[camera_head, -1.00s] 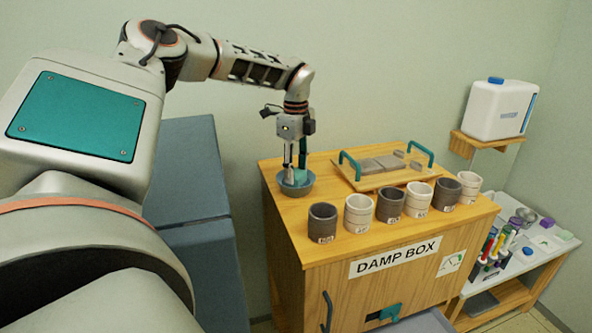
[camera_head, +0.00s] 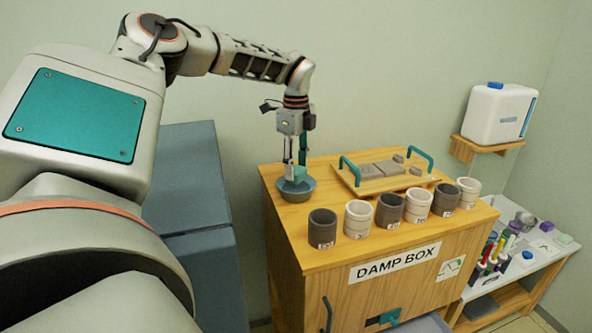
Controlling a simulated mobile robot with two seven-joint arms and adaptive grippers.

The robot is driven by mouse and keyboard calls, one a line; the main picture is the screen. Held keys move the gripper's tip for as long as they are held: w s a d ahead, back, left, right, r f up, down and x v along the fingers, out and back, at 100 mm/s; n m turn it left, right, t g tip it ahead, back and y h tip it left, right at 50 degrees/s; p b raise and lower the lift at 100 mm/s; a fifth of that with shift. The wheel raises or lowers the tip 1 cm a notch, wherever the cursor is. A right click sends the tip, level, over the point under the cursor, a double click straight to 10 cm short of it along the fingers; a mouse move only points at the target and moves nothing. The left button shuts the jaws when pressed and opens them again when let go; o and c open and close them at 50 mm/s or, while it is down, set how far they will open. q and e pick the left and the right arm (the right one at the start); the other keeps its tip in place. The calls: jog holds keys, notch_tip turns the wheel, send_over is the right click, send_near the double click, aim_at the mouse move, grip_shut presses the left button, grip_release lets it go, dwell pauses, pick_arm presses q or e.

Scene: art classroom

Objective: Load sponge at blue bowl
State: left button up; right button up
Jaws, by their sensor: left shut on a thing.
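The blue bowl (camera_head: 296,193) stands at the back left of the wooden damp box top. My left gripper (camera_head: 295,170) points down over it from above. It is shut on a small teal-green sponge (camera_head: 298,174), which sits between the fingers at or just above the bowl's rim. The bowl's inside is mostly hidden by the gripper and sponge. I cannot tell whether the sponge touches the bowl. My right gripper is not in view.
Several dark and white cups, one of them a dark cup (camera_head: 322,229), line the front of the box top. A wooden tray with teal handles (camera_head: 384,182) lies behind them. A white jug (camera_head: 498,112) sits on a wall shelf. A side table (camera_head: 508,262) holds tools.

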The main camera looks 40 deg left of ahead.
aim_at(296, 169)
pick_arm(q)
jog(key=shift+r+p, duration=0.75)
jog(key=shift+r, duration=1.2)
